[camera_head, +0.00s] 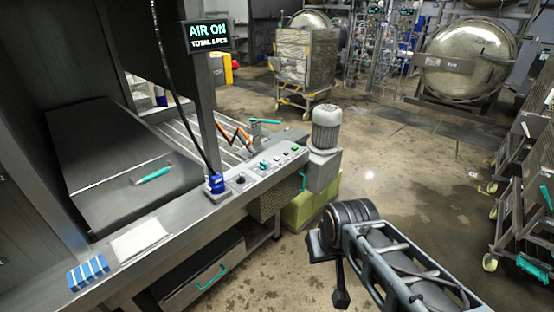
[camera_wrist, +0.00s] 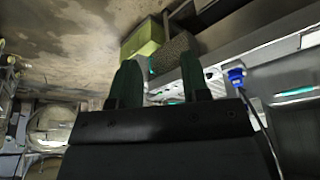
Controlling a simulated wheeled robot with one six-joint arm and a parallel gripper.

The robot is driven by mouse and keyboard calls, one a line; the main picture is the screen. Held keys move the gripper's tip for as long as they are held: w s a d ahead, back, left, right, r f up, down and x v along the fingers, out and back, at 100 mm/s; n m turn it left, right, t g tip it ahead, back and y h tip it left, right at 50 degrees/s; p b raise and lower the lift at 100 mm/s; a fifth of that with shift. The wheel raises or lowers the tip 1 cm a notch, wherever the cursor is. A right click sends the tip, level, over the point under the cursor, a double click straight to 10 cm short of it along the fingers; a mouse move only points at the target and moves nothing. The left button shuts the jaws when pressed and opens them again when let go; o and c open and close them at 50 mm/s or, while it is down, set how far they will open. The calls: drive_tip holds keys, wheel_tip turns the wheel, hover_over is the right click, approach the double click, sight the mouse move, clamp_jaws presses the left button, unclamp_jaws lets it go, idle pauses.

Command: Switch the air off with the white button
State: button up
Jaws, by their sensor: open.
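The sign (camera_head: 207,37) in the head view reads "AIR ON" with a total line below. The control panel (camera_head: 252,185) is a strip of metal along the bench's front edge, with several small knobs and buttons, one green and some teal. Which one is the white button is too small to tell. My gripper shows in the wrist view (camera_wrist: 160,82) with its two dark green fingers apart and nothing between them. The panel lies beyond the fingers in that view, partly hidden by them. In the head view my arm is at the lower right, apart from the panel.
A blue connector (camera_head: 216,183) with a black cable stands at the panel's left end. A grey motor (camera_head: 326,128) stands at its right end. A teal-handled tool (camera_head: 153,174) lies on the dark bench plate. Wheeled racks stand at the right. The middle floor is clear.

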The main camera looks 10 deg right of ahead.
idle(0.4)
clamp_jaws()
idle(1.6)
